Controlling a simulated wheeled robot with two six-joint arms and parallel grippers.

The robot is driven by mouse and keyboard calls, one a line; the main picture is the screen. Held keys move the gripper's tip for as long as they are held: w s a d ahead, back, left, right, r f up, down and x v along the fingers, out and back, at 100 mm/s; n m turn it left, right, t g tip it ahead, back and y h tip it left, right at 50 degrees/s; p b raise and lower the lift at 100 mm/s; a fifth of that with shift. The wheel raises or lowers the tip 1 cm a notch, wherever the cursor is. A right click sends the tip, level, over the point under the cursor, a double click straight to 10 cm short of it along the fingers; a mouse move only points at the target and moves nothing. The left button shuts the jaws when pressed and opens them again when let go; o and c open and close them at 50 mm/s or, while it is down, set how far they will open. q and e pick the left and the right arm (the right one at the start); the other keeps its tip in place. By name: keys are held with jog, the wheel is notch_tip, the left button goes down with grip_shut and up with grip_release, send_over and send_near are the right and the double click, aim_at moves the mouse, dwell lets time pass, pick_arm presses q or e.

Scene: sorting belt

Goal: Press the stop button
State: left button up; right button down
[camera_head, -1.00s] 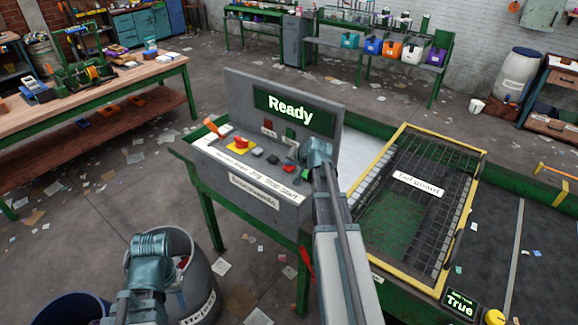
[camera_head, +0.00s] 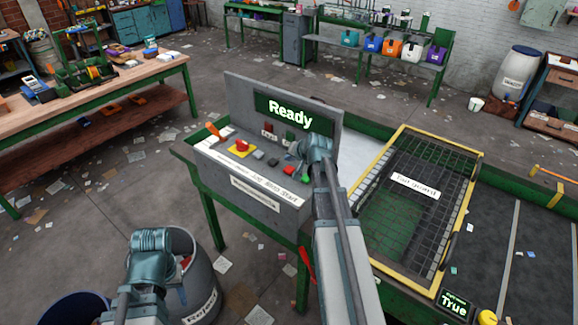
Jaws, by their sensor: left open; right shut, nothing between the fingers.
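The grey console (camera_head: 235,178) stands at the centre and its screen (camera_head: 294,114) reads "Ready". Its panel has an orange lever (camera_head: 214,131), a red mushroom button (camera_head: 241,145) on a yellow plate, dark buttons (camera_head: 273,162), a red square button (camera_head: 288,170) and a green button (camera_head: 304,175). The small labels are hard to read. My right gripper (camera_head: 309,150) is shut and empty at the panel's right end, above and behind the red and green buttons. Its fingertips are mostly hidden; contact cannot be told. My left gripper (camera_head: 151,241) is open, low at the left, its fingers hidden.
A yellow-framed mesh guard (camera_head: 415,189) covers the belt on the right. A "True" sign (camera_head: 455,304) sits at the bottom right. A grey barrel (camera_head: 203,282) stands near my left arm. A wooden workbench (camera_head: 130,83) is at the back left, with open floor between.

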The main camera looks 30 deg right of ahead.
aim_at(290, 171)
jog(key=shift+r+p, duration=1.2)
jog(key=shift+r, duration=0.4)
pick_arm(q)
notch_tip(290, 171, up, 3)
jog(key=shift+r, duration=0.1)
pick_arm(e)
jog(key=shift+f, duration=0.1)
